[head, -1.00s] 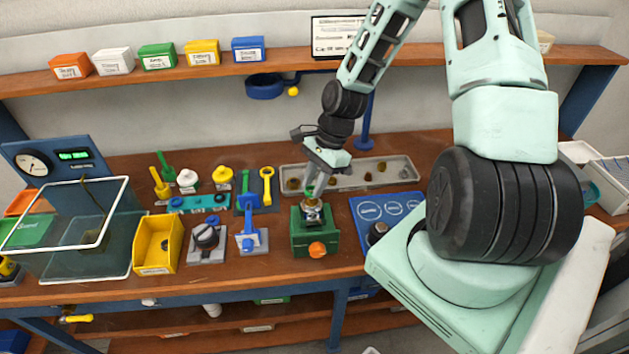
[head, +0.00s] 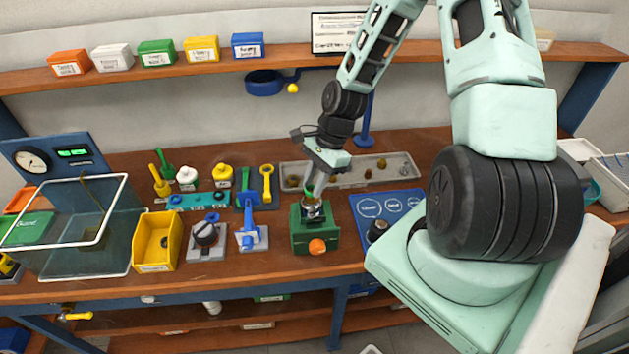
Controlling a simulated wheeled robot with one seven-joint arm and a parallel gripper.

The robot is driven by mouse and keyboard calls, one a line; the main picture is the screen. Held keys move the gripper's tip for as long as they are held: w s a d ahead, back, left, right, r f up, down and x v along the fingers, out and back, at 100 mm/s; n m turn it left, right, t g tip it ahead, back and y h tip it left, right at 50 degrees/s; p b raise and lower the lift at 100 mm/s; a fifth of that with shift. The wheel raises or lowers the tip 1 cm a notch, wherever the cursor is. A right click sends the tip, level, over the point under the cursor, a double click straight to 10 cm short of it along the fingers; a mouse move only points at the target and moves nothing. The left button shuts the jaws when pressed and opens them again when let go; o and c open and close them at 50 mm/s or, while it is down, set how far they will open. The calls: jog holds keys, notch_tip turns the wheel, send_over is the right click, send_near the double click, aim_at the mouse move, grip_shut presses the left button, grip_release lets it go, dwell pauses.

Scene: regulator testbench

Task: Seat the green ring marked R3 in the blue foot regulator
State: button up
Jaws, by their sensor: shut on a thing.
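My gripper (head: 315,187) points down over the green fixture (head: 300,243) with an orange knob, at the middle of the bench. Its jaws are shut on a small green thing (head: 309,190), which looks like the green ring; the mark R3 is too small to read. A metallic body (head: 313,211) sits in the top of the fixture, directly below the fingertips. It appears to be the regulator, but its foot is hidden in the fixture and no blue shows. I cannot tell whether the ring touches it.
Behind is a grey tray (head: 345,176) with small parts. A blue mat (head: 372,207) lies at right.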

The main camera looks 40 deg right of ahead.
jog(key=shift+f+b, duration=0.4)
jog(key=shift+f, duration=0.6)
dwell(0.7)
jog(key=o, duration=1.5)
jog(key=shift+r, duration=0.15)
jog(key=shift+r+p, duration=3.7)
jog(key=shift+r, duration=0.25)
